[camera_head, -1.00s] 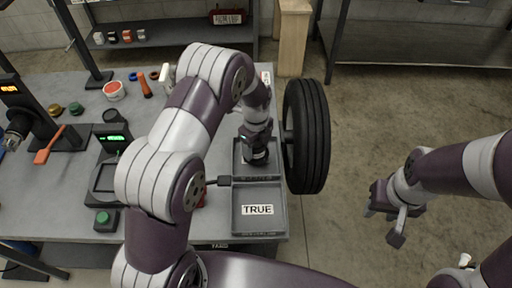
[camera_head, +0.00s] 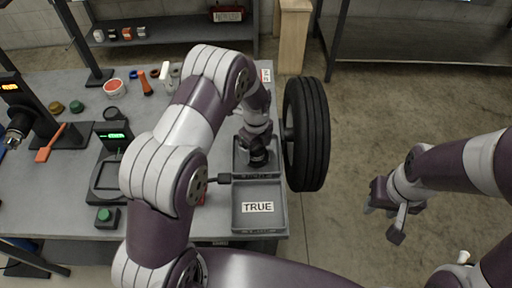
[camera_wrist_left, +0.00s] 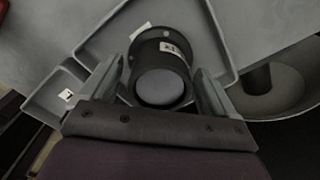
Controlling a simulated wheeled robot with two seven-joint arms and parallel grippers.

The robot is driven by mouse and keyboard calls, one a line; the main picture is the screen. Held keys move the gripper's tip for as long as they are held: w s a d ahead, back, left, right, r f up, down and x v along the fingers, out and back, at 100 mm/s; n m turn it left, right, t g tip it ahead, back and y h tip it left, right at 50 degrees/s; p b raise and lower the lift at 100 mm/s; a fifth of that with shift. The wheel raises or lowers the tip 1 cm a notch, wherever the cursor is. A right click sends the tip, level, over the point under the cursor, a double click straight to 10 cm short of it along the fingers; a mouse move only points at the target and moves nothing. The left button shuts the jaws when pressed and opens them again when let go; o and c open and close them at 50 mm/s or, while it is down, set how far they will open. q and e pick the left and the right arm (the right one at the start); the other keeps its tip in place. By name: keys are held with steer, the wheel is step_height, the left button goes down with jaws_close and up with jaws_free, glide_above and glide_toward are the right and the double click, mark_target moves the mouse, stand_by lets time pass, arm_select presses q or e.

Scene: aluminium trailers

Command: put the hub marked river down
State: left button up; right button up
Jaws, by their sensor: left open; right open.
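A dark round hub (camera_head: 258,158) stands in the far tray (camera_head: 239,166) at the table's right edge. In the left wrist view the hub (camera_wrist_left: 162,84) has a grey end and a white label that I cannot read for sure. My left gripper (camera_head: 257,143) is above the tray, pointing down. In the left wrist view its fingers (camera_wrist_left: 160,92) are open, one on each side of the hub with small gaps. My right gripper (camera_head: 393,214) is open and empty over the floor at the right.
A near tray (camera_head: 278,208) marked TRUE adjoins the far tray and is empty. A black tyre (camera_head: 306,135) stands upright right beside the trays. A device with a green display (camera_head: 113,136), a green button (camera_head: 105,216) and tools lie to the left.

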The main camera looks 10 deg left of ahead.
arm_select(q)
step_height(320, 180, up, 11)
steer(key=b, duration=0.2)
steer(key=s+a+r+n, duration=0.1)
steer(key=s+a+n, duration=0.1)
steer(key=s+n, duration=0.7)
steer(key=s+a+r+n+t, duration=0.1)
steer(key=s+a+r+n, duration=0.1)
steer(key=s+n, duration=0.8)
steer(key=n, duration=0.4)
steer(key=shift+a+n, duration=0.15)
steer(key=shift+n, duration=0.15)
steer(key=shift+s, duration=0.15)
